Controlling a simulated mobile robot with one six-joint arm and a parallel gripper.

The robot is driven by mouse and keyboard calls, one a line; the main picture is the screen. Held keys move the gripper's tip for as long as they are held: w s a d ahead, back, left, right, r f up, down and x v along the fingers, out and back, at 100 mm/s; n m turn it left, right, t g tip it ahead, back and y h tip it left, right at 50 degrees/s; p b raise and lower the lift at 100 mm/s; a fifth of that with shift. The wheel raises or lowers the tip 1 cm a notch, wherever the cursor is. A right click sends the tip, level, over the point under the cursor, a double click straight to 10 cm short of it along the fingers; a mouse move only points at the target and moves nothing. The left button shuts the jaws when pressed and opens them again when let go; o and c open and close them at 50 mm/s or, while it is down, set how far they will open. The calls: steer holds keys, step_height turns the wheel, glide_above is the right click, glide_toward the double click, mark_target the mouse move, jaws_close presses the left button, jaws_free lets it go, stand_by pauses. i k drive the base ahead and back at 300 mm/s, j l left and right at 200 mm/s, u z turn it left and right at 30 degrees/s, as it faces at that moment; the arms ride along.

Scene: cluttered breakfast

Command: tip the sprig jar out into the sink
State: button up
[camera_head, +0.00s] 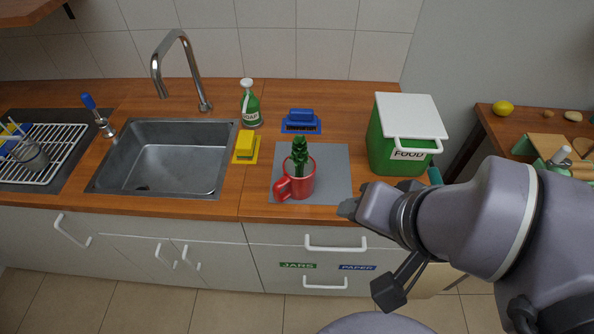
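A red mug-like jar (299,184) with a handle at its lower left stands upright on a grey mat (337,188). A dark green sprig (299,152) sticks up out of it. The steel sink (170,165) is set in the counter to the left, its basin looking empty apart from a dark drain spot. My gripper (348,208) seems to be at the end of my arm, right of the jar near the counter's front edge, apart from it. Its fingers cannot be made out clearly, and nothing is seen held.
A yellow sponge (245,145) and green soap bottle (250,106) stand between sink and mat. A blue brush (301,117) lies behind the mat. A green food bin (395,147) stands right. A tall faucet (180,65) rises behind the sink; a drying rack (55,160) is left.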

mark_target(26, 150)
steer(key=u, duration=2)
